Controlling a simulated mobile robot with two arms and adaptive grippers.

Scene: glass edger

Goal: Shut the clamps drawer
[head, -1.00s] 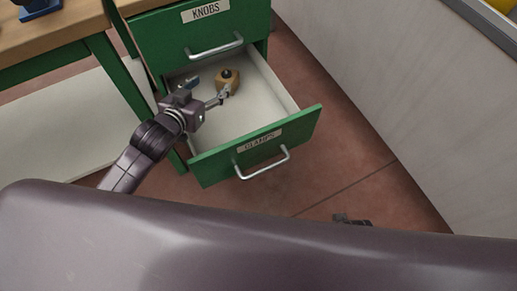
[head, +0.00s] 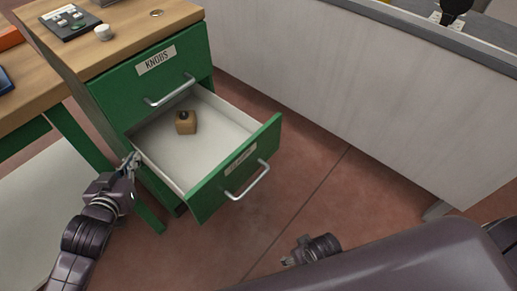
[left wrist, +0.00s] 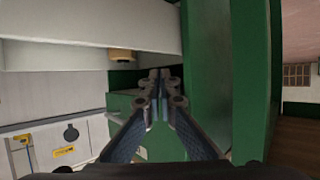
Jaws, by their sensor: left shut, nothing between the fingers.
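The clamps drawer (head: 237,168) is pulled well out of the green cabinet below the KNOBS drawer, with its silver handle (head: 247,182) facing front right. A tan block with a dark round top (head: 186,122) sits inside towards the back. My left gripper (head: 134,158) is shut and empty beside the drawer's left wall near the cabinet; I cannot tell whether it touches. In the left wrist view its fingertips (left wrist: 161,78) are together, with a green panel (left wrist: 205,80) right of them. My right gripper (head: 293,256) shows small and dark low down; its jaw state is unclear.
The KNOBS drawer (head: 158,80) is shut above. A wooden bench top (head: 115,45) bears a small device and a white knob. A pale panelled wall (head: 330,80) stands to the right. Reddish floor (head: 300,185) lies clear in front of the drawer.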

